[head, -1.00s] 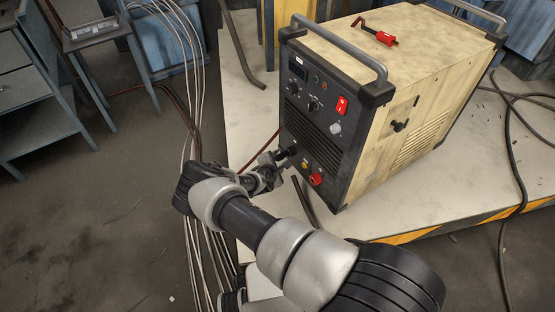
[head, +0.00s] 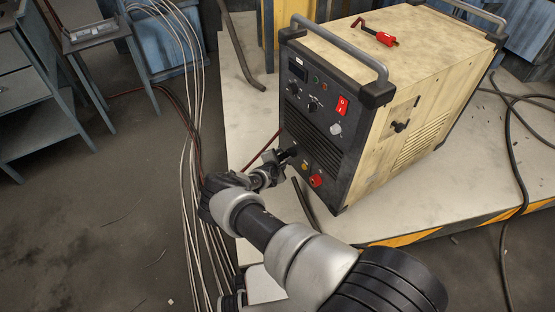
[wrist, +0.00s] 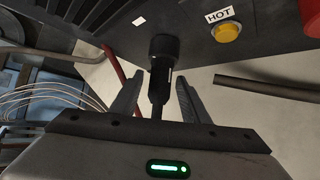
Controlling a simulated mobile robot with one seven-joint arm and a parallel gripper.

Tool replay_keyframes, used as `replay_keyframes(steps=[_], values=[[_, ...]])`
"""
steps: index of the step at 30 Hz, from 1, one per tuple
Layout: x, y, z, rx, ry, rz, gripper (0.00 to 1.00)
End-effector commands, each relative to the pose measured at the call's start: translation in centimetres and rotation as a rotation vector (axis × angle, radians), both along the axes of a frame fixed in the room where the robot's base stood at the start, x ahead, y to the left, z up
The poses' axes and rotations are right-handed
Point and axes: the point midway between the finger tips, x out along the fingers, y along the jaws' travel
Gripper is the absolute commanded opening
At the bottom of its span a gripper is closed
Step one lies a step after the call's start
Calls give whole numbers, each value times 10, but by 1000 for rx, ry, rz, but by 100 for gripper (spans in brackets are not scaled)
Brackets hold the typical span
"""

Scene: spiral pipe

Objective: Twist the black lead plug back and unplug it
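The black lead plug (wrist: 160,70) stands at the lower front panel of the welding machine (head: 325,130). In the wrist view its thick end is against the panel and its thinner end runs down between my fingers. My gripper (wrist: 157,95) is open, with one finger on each side of the plug and a visible gap on both sides. In the head view my gripper (head: 275,162) is at the panel's lower left, and the plug (head: 290,152) is partly hidden there. Whether the plug is seated or turned I cannot tell.
A yellow button (wrist: 229,32) under a "HOT" label and a red connector (head: 316,180) are right of the plug. A dark cable (head: 305,203) lies on the pale platform (head: 460,185) below the machine. Several pale cables (head: 190,130) hang at the left.

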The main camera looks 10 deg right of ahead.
Motion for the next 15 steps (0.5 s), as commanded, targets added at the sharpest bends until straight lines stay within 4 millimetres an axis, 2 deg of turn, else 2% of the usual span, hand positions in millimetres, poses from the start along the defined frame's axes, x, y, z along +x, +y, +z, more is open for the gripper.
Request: replay_keyframes(steps=[1, 6, 11, 15], values=[[0, 0, 0, 0, 0, 0, 34], [0, 0, 0, 0, 0, 0, 5], [1, 1, 1, -14, 28, 2, 4], [2, 1, 1, -64, 138, 7, 4]])
